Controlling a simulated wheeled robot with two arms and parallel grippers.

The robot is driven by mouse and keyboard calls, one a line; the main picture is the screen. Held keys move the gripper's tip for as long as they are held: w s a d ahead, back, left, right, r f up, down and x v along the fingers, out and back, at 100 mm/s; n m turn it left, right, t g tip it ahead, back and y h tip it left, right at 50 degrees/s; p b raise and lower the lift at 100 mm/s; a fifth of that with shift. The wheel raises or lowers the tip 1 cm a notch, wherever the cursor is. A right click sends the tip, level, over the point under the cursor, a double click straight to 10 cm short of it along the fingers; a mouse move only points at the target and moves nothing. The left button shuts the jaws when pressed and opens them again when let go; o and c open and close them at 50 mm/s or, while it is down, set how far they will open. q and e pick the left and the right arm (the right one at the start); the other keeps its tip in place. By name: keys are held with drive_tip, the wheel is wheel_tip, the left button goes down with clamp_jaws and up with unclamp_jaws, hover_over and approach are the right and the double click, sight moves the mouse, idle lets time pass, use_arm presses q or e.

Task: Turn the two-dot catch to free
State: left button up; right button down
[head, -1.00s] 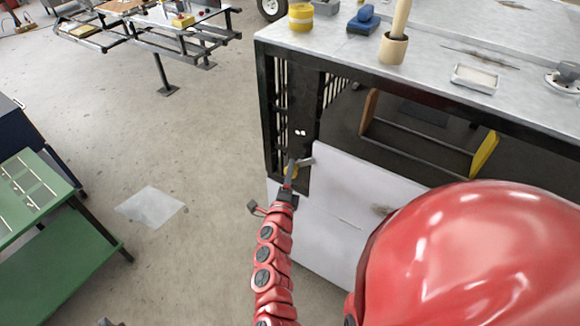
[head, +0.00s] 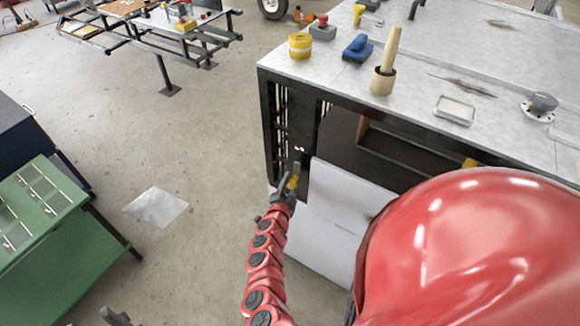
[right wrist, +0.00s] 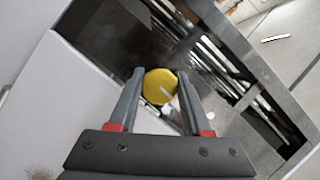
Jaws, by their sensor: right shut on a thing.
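The two-dot catch has a yellow round knob (head: 293,182) on the dark upright panel at the bench's left end, below two white dots (head: 299,149). A narrow grey bar (head: 297,168) stands roughly upright just above the knob. My right gripper (head: 289,186) is shut on the knob. In the right wrist view the yellow knob (right wrist: 160,86) with a pale line across its face sits between the fingertips of my right gripper (right wrist: 160,88). The fingers partly hide the catch. Part of my left gripper (head: 116,316) shows at the bottom left edge, its jaws unclear.
A white panel (head: 330,215) leans right of the catch, under the metal bench top (head: 430,75). A yellow roll (head: 300,45), blue block (head: 358,47), wooden-handled tool (head: 385,75) and small tray (head: 455,110) stand on top.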

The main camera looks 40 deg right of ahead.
drive_tip(key=shift+n, duration=0.3)
drive_tip(key=shift+c, duration=1.7)
unclamp_jaws()
drive_tip(key=shift+a, duration=0.1)
drive_tip(key=shift+s+a, duration=0.2)
drive_tip(key=shift+a, duration=0.05)
drive_tip(key=v, duration=1.6)
drive_tip(key=shift+a+r+p, duration=0.25)
drive_tip(key=shift+r+p, duration=0.1)
